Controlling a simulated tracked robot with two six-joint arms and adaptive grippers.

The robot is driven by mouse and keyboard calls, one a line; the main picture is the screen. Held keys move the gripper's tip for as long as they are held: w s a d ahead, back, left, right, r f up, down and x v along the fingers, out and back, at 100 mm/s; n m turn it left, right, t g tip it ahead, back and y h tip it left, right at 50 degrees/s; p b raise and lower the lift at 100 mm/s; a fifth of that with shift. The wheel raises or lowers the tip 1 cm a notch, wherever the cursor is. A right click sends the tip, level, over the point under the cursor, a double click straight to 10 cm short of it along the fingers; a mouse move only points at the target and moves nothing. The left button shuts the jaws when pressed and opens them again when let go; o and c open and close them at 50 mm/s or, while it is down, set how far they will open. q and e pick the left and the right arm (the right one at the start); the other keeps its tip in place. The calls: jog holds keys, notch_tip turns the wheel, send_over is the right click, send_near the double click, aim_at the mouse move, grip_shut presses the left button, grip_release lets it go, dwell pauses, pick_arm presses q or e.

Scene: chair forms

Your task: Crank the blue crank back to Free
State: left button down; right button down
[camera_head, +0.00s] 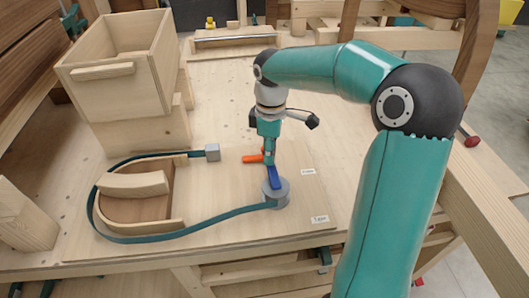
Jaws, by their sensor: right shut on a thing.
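The blue crank (275,179) sits on a round grey drum (281,199) on the wooden board, at the middle of the head view. Its blue arm leans up and slightly left from the drum. My right gripper (269,160) points down from above and is shut on the blue crank near its upper end; the fingers partly hide it. A dark green strap (205,228) runs from the drum around a curved wooden form (136,203) to a grey block (212,152). Two small white labels, an upper one (308,171) and a lower one (319,219), lie right of the drum; their print is too small to read surely. My left gripper is out of view.
An orange piece (253,158) shows just left of my right gripper. A wooden box (120,68) stands at the back left. A wooden rack (234,38) is at the back. The board between box and drum is mostly clear.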

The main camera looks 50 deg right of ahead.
jog(key=m, duration=0.1)
jog(key=s+d+m, duration=0.1)
jog(key=m, duration=0.1)
jog(key=shift+s+d, duration=0.2)
jog(key=shift+s, duration=0.05)
jog(key=s+m, duration=0.1)
jog(key=s+d+m+b, duration=0.1)
jog(key=m, duration=0.1)
jog(key=shift+m, duration=0.3)
jog(key=s+m, duration=0.1)
jog(key=s+m+b, duration=0.1)
jog(key=m, duration=0.1)
jog(key=shift+d, duration=0.2)
jog(key=shift+s+m+b, duration=0.4)
jog(key=shift+s+m, duration=0.3)
jog(key=shift+m, duration=0.5)
jog(key=c, duration=0.9)
grip_release()
